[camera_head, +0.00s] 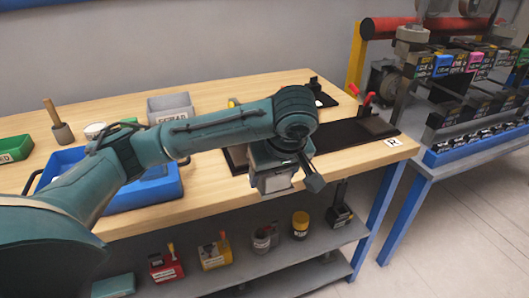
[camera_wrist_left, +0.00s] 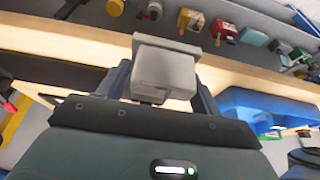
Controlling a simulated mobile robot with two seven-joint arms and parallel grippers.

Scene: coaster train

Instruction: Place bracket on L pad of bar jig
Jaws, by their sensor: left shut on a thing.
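My left gripper (camera_head: 278,168) hangs over the front edge of the wooden table, in front of the dark bar jig (camera_head: 345,134). It is shut on a light grey, block-like bracket (camera_head: 273,183). In the left wrist view the bracket (camera_wrist_left: 165,70) sits between the two fingers, with a wider flange at its far end. The bar jig lies along the table's right part, with a red-handled clamp (camera_head: 367,99) near its right end. A white R label (camera_head: 392,142) lies by that end. My left arm hides the jig's left part, and I cannot make out the L pad. My right gripper is out of view.
A blue tray (camera_head: 165,190) stands left on the table (camera_head: 235,88), partly behind my arm. A grey scrap bin (camera_head: 170,106) and a green bin (camera_head: 15,148) stand further back. The lower shelf (camera_head: 290,262) holds several small items. A loaded rack (camera_head: 470,140) stands right.

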